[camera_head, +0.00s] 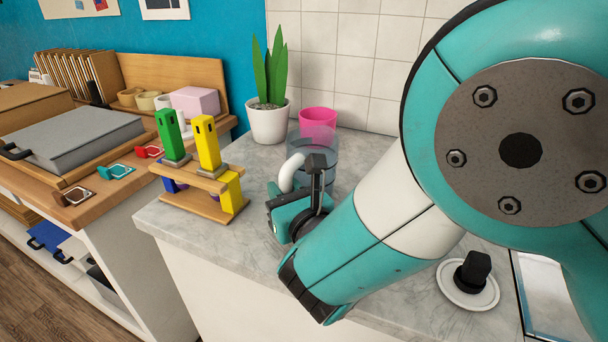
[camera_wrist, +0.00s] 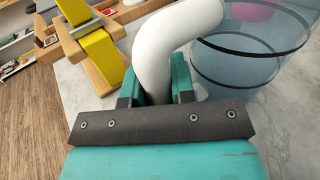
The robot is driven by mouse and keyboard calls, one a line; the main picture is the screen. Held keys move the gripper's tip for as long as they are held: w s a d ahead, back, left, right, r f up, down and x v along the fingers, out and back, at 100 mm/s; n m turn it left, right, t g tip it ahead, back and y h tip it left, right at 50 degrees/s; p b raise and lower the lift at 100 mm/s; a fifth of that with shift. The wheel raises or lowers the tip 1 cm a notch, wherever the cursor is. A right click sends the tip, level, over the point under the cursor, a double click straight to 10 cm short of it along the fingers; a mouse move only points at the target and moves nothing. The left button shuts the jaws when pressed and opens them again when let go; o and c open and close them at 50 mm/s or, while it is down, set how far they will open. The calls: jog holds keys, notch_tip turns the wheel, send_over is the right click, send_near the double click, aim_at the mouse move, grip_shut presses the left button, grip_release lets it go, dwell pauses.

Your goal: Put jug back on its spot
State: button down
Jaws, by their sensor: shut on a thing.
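The jug (camera_head: 328,152) is clear and bluish, with a thick white curved handle (camera_head: 289,174). It looks upright, in front of the pink pot on the marble counter. My gripper (camera_head: 291,196) is at the handle's lower part. In the wrist view my gripper (camera_wrist: 158,88) has a finger on each side of the white handle and is shut on it; the jug's clear body (camera_wrist: 236,62) with dark rings is to the right. My wrist hides part of the jug's base, so I cannot tell whether it touches the counter. No marked spot for the jug is clear to see.
A wooden stand (camera_head: 200,198) with green and yellow tools is left of the jug. A potted plant (camera_head: 268,122) and the pink pot (camera_head: 317,119) are behind. A white dish (camera_head: 484,298) with a black object is at the right. Bare counter (camera_head: 215,250) lies in front.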

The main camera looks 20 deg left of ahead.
jog(key=shift+f, duration=0.1)
grip_release()
dwell(0.6)
dwell(0.3)
jog(key=shift+b+v, duration=0.8)
jog(key=shift+b, duration=0.25)
jog(key=shift+b+v, duration=3.4)
jog(key=shift+v, duration=0.35)
